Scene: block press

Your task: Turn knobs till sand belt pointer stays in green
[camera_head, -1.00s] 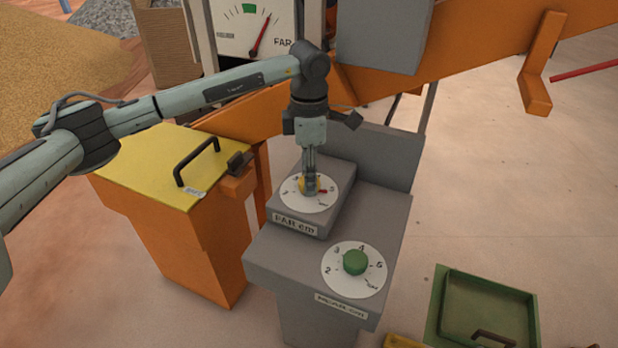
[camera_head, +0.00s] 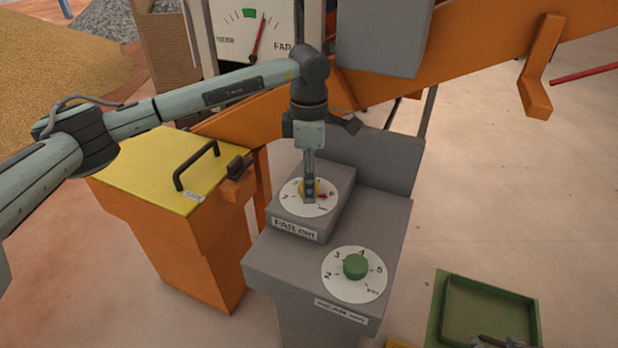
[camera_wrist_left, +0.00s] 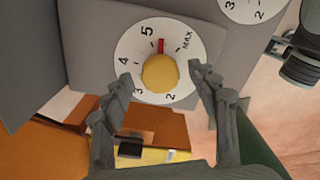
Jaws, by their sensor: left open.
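The yellow FAR knob (camera_wrist_left: 160,72) sits on its white dial; its red mark points between 5 and MAX. My left gripper (camera_head: 310,194) is over this knob, with its open fingers on either side in the left wrist view; contact is unclear. The green NEAR knob (camera_head: 355,266) stands free on the lower dial. The gauge (camera_head: 234,31) has a green band (camera_head: 249,13) at its top; its red pointer (camera_head: 258,38) leans just right of the band, on the FAR side. My right gripper (camera_head: 495,342) shows partly at the bottom edge; its jaws are unclear.
A yellow-topped orange box (camera_head: 165,170) with a black handle stands left of the grey control stand (camera_head: 375,215). A green tray (camera_head: 490,305) lies on the floor at right. An orange conveyor beam (camera_head: 480,50) crosses behind. The floor at right is mostly clear.

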